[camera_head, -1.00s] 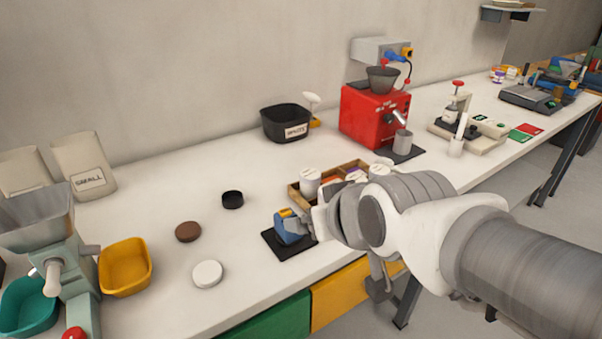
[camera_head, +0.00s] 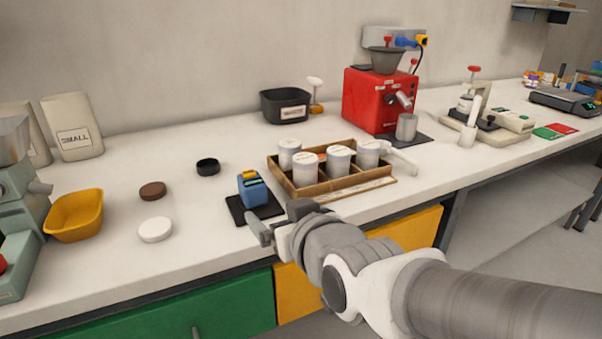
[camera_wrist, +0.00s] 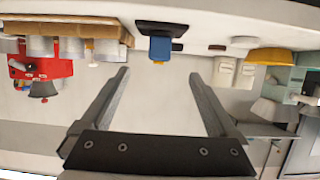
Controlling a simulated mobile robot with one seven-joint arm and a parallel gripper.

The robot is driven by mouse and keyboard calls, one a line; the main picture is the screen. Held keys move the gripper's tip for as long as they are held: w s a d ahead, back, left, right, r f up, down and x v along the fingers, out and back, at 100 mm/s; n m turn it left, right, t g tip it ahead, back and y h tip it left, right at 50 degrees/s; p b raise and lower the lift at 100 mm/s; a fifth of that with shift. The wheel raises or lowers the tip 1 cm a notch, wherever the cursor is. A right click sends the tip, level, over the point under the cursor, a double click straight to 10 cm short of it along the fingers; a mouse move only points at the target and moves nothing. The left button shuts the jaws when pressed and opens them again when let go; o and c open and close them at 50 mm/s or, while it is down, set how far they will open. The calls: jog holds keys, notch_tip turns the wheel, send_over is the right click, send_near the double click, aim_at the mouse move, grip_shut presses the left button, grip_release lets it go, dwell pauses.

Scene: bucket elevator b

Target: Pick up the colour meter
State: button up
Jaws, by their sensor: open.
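The colour meter looks to be the small blue block with a yellow top (camera_head: 252,189), standing on a black mat (camera_head: 238,208) near the bench's front edge. My gripper (camera_head: 277,224) is open and empty, in front of the meter and apart from it, with its fingers near the mat's front side. In the wrist view, which looks upside down, the blue meter (camera_wrist: 160,48) shows beyond the fingertips, between the lines of the two open fingers (camera_wrist: 157,75). Its lower part meets the black mat (camera_wrist: 160,28).
A wooden tray (camera_head: 330,194) with several white-grey canisters stands just right of the meter. A black lid (camera_head: 208,167), a brown disc (camera_head: 153,191) and a white disc (camera_head: 156,230) lie to the left. A red machine (camera_head: 372,101) stands behind. Bare bench lies left of the mat.

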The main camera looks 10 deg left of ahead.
aim_at(253, 191)
jog(key=p+x, duration=0.4)
jog(key=x, duration=0.7)
jog(key=shift+s+f, duration=0.1)
jog(key=shift+f, duration=0.1)
jog(key=shift+b+x, duration=0.6)
jog(key=shift+x, duration=2.7)
jog(key=shift+r, duration=0.2)
jog(key=shift+r, duration=0.1)
grip_shut()
